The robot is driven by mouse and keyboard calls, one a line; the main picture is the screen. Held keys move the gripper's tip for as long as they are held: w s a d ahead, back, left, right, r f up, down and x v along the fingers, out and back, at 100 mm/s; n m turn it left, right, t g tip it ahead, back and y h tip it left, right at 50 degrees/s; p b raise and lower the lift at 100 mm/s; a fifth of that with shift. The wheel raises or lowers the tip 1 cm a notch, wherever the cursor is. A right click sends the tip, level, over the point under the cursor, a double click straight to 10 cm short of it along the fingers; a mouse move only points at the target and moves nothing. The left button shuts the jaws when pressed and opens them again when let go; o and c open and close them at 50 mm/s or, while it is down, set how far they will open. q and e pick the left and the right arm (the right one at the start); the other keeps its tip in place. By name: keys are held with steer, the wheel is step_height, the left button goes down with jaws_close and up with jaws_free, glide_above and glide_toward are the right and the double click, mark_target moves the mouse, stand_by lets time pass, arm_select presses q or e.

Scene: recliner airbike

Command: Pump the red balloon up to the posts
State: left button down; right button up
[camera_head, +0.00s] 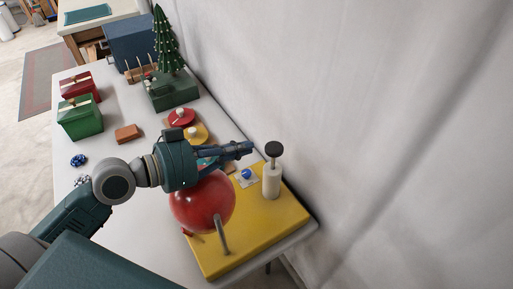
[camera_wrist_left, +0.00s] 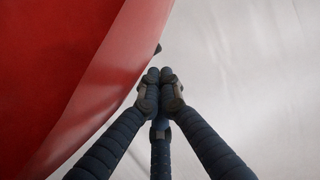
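The red balloon (camera_head: 205,203) is round and swollen on the yellow base (camera_head: 268,228). A grey post (camera_head: 222,238) rises in front of it; any other posts are hidden or not clear. A white pump (camera_head: 272,183) with a black knob (camera_head: 274,149) on top stands upright at the base's far right. My left gripper (camera_head: 248,149) is above and behind the balloon, pointing right, its tips a little left of the knob. In the left wrist view its fingers (camera_wrist_left: 160,76) are drawn together, with nothing seen between them. The balloon (camera_wrist_left: 60,70) fills that view's left side. My right gripper is not in view.
A blue knob (camera_head: 246,174) on a pale plate sits left of the pump. Beyond my arm are yellow and red (camera_head: 181,117) discs, an orange block (camera_head: 127,134), gift boxes (camera_head: 80,118) and a small tree (camera_head: 164,45). A pale wall or curtain (camera_head: 390,130) borders the table's right.

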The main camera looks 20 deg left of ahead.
arm_select(q)
steer(key=shift+v, duration=1)
steer(key=shift+r, duration=0.1)
